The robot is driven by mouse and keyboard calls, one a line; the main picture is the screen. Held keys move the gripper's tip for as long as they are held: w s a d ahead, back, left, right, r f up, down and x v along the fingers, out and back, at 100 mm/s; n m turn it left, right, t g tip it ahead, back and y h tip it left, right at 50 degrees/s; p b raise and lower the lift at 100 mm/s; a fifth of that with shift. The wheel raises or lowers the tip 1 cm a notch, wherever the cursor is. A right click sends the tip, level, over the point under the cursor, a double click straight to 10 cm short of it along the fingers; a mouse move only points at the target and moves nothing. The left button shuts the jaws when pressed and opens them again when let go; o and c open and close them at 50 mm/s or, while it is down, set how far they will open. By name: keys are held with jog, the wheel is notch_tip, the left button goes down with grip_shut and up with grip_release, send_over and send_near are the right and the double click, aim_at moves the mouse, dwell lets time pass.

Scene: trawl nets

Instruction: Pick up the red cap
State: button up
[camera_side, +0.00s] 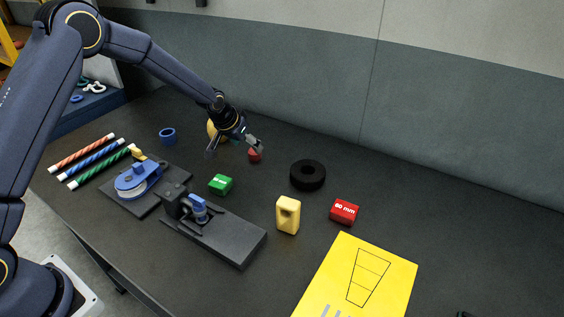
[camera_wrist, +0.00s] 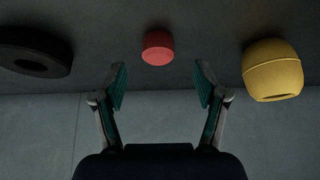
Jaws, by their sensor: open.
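The red cap (camera_wrist: 158,48) is a small round piece on the dark table. In the wrist view it is centred between my fingers and a little beyond their tips. In the side view the red cap (camera_side: 255,155) shows just below my gripper (camera_side: 232,151), partly hidden by a finger. My gripper also shows in the wrist view (camera_wrist: 161,88), open and empty, with its two green-padded fingers spread wide. I see no contact between the fingers and the cap.
A yellow rounded float (camera_wrist: 272,70) stands close to the cap; it also shows behind my gripper (camera_side: 212,129). A black ring (camera_side: 308,164) lies to the right. A green block (camera_side: 221,184), a yellow block (camera_side: 288,232) and a red "80 mm" block (camera_side: 344,212) sit nearer the front.

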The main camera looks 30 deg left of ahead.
aim_at(253, 151)
jog(key=x, duration=0.5)
jog(key=shift+d, duration=0.15)
jog(key=c, duration=1.1)
